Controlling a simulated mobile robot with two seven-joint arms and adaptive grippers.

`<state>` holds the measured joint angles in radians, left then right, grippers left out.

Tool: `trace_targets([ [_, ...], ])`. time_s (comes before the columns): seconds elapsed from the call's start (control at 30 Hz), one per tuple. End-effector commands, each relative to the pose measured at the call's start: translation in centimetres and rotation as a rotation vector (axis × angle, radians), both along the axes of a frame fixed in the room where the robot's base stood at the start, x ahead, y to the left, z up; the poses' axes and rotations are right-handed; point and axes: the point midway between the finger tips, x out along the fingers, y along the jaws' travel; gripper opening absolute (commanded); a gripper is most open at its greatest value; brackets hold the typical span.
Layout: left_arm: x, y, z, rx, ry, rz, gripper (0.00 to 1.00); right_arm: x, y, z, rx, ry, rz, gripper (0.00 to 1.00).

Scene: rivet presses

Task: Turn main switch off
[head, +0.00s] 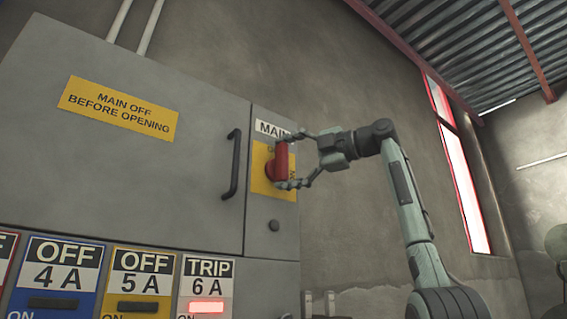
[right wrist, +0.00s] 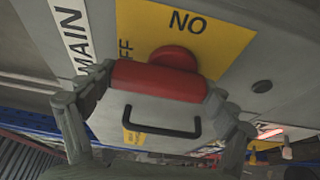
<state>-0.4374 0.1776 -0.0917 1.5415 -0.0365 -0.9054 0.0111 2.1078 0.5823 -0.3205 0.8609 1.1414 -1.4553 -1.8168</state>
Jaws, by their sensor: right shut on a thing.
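The main switch (head: 281,162) is a red rotary handle on a yellow plate (head: 260,181) under the "MAIN" label, on the narrow right panel of the grey cabinet. The handle stands upright in the head view, its upper end by the partly hidden "OFF" mark; "ON" is to the right. My right gripper (head: 282,161) is shut on the handle, one finger at its upper end and one at its lower end. In the right wrist view the red handle (right wrist: 160,82) lies across between the two fingers. My left gripper is not in view.
A dark door handle (head: 231,164) stands left of the switch, and a round dark lock (head: 274,225) sits below it. Labelled breakers line the cabinet's lower part; the "TRIP 6A" one (head: 207,290) is lit red. Open space lies right of the cabinet around my arm.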

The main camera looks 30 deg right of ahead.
Motion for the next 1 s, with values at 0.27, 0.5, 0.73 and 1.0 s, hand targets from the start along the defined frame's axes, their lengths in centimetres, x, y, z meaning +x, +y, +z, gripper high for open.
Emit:
trace_targets([
  [0.27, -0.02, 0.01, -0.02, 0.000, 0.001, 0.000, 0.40, 0.01, 0.05, -0.02, -0.015, -0.002, 0.000, 0.57],
  [0.5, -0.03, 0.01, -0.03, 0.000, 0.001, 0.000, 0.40, 0.02, 0.05, -0.03, -0.015, -0.002, -0.001, 0.92],
  [0.73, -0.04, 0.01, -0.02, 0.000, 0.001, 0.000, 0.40, 0.02, 0.03, -0.03, -0.013, -0.002, 0.000, 1.00],
  [1.0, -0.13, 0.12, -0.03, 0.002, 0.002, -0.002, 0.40, -0.54, -0.31, 0.03, -0.011, -0.003, -0.001, 1.00],
])
